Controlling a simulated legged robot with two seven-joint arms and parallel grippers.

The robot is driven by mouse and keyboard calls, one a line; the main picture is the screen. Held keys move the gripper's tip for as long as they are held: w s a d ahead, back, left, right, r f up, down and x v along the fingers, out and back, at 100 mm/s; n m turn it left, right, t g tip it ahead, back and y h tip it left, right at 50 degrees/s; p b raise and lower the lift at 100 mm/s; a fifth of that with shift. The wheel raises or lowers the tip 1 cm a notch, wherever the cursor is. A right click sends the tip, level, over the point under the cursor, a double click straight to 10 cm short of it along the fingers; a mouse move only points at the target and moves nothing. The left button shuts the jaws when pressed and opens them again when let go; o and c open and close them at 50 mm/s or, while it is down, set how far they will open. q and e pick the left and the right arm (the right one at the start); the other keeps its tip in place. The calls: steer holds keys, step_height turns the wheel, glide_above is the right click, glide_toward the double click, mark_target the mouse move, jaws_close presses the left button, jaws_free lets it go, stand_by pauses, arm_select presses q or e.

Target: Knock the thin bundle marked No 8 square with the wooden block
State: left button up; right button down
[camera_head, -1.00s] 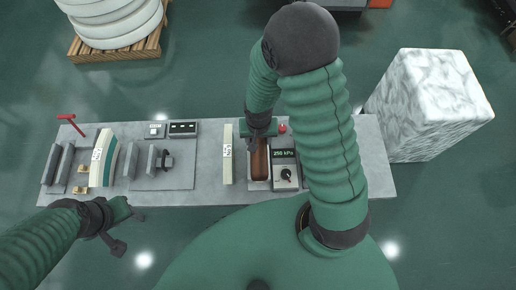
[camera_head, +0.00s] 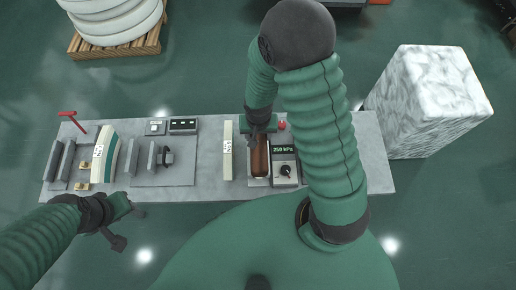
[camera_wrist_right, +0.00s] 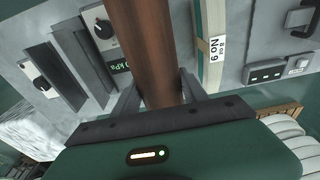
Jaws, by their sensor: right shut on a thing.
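The brown wooden block (camera_head: 260,158) is in my right gripper (camera_head: 262,130), which is shut on its far end in the head view. The block is over a grey bay beside the gauge; I cannot tell whether it touches the bay. In the right wrist view the block (camera_wrist_right: 155,50) runs between the fingers. A thin pale bundle (camera_head: 228,165) stands left of the block, apart from it. Its label in the wrist view (camera_wrist_right: 217,50) looks like No 9, but is hard to read. My left gripper (camera_head: 128,210) is empty at the front edge; its opening is unclear.
A gauge box (camera_head: 286,172) reading 250 kPa stands right of the block. Left on the grey bench (camera_head: 207,150) are a thicker cream-and-green bundle (camera_head: 104,160), upright dark plates (camera_head: 60,160) and a clamp-like fixture (camera_head: 160,157). A marble-like block (camera_head: 430,100) stands at right.

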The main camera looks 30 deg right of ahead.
steer(key=shift+w+f, duration=0.1)
steer(key=shift+f, duration=0.15)
step_height(320, 180, down, 4)
steer(key=b, duration=0.3)
steer(key=shift+r, duration=0.2)
step_height(320, 180, up, 3)
steer(key=p, duration=0.3)
steer(key=shift+r, duration=0.2)
steer(key=shift+r+p, duration=0.35)
